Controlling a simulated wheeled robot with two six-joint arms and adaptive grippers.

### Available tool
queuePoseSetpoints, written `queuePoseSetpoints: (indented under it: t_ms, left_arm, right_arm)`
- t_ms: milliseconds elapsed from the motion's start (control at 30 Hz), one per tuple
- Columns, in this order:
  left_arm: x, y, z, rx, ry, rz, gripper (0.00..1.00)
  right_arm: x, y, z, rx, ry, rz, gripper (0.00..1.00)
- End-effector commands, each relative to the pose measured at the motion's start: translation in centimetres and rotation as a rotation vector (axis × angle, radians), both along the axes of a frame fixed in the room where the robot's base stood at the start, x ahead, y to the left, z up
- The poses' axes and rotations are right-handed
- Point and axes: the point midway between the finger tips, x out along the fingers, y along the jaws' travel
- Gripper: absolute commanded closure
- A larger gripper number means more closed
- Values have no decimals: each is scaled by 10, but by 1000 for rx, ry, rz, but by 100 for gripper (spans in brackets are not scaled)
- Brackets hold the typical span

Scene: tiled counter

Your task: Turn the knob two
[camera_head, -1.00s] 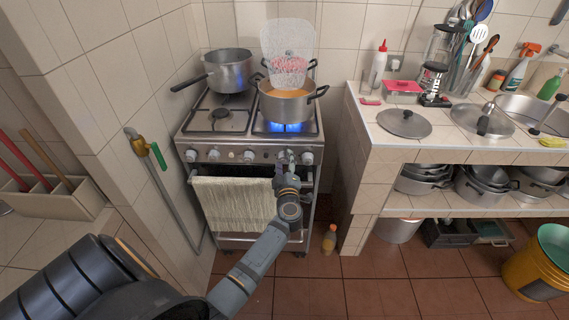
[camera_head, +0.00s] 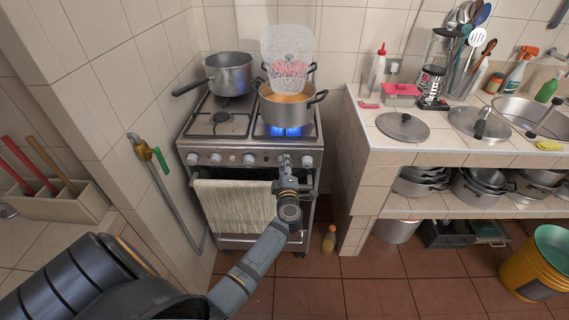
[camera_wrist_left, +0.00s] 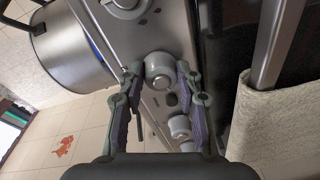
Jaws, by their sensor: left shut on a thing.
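The stove (camera_head: 232,160) has a row of knobs along its steel front panel. My left gripper (camera_head: 285,163) reaches up to the panel, at the second knob from the right. In the left wrist view, my left gripper (camera_wrist_left: 159,82) has one finger on each side of a round silvery knob (camera_wrist_left: 160,66) and is shut on it. The fingers hide part of the knob's sides. Blue flame (camera_head: 284,131) shows under the front right pot (camera_head: 287,106). My right gripper is not in view.
The rightmost knob (camera_head: 308,161) sits close beside my gripper. A towel (camera_head: 234,204) hangs on the oven door's handle, left of my forearm. A second pot (camera_head: 229,72) stands on the back left burner. A tiled counter (camera_head: 389,152) stands to the right.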

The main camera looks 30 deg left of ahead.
Motion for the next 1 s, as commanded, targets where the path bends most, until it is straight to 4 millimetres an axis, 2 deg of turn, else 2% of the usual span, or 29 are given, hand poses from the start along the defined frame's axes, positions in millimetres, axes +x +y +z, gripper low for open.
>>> queuePoseSetpoints:
  t_ms: [33, 400, 700, 1000]
  left_arm:
    - [0, 0, 3, -37, -21, 0, 97]
    - [-1, 1, 3, -336, -205, 0, 97]
    - [-1, 1, 3, -558, -341, 1, 97]
    - [-1, 2, 3, -707, -433, 0, 97]
  right_arm:
    - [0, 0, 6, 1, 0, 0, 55]
    - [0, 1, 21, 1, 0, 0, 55]
    - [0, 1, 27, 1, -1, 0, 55]
    - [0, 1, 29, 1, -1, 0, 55]
